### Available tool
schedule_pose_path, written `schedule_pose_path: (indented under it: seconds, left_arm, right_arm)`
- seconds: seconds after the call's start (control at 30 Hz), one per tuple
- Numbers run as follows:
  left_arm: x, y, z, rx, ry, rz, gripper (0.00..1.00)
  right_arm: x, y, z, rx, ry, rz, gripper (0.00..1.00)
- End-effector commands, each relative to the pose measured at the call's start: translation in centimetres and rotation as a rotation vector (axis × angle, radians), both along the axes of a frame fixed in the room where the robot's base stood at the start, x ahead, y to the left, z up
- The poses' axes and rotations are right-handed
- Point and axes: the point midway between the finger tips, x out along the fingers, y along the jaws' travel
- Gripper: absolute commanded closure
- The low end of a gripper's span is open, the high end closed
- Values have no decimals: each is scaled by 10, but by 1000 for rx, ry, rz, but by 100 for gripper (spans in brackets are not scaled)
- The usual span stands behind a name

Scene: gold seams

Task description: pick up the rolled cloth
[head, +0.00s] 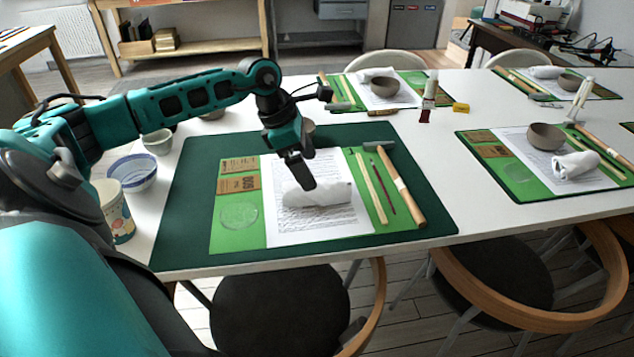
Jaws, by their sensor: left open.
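The rolled cloth (322,196) is white and lies on a printed sheet of paper (290,233) on the nearest green mat (190,222). My left gripper (303,180) is open and points down right at the cloth's upper left part. Its fingers hide a little of the cloth, and I cannot tell whether they touch it. My right gripper is not in view.
A patterned cup (115,209) and bowls (133,172) stand at the left. Other place settings with a cloth (576,165) and a brown bowl (546,136) are farther right.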

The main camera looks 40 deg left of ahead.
Motion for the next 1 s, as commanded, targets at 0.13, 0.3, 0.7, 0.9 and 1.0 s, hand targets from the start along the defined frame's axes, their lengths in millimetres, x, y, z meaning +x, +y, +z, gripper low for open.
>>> schedule_pose_path:
  seconds: [0.13, 0.3, 0.7, 0.9, 1.0]
  left_arm:
    - [2, -4, -10, -2, 2, 0, 6]
    - [5, -15, -33, -4, 1, 0, 6]
    - [11, -20, -53, 0, -1, 1, 6]
    - [11, -20, -53, -2, -1, 1, 21]
    - [11, -20, -53, -2, -1, 1, 30]
  right_arm:
    - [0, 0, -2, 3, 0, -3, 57]
    - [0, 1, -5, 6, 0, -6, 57]
    - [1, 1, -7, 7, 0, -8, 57]
    - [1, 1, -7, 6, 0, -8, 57]
    - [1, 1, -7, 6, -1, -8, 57]
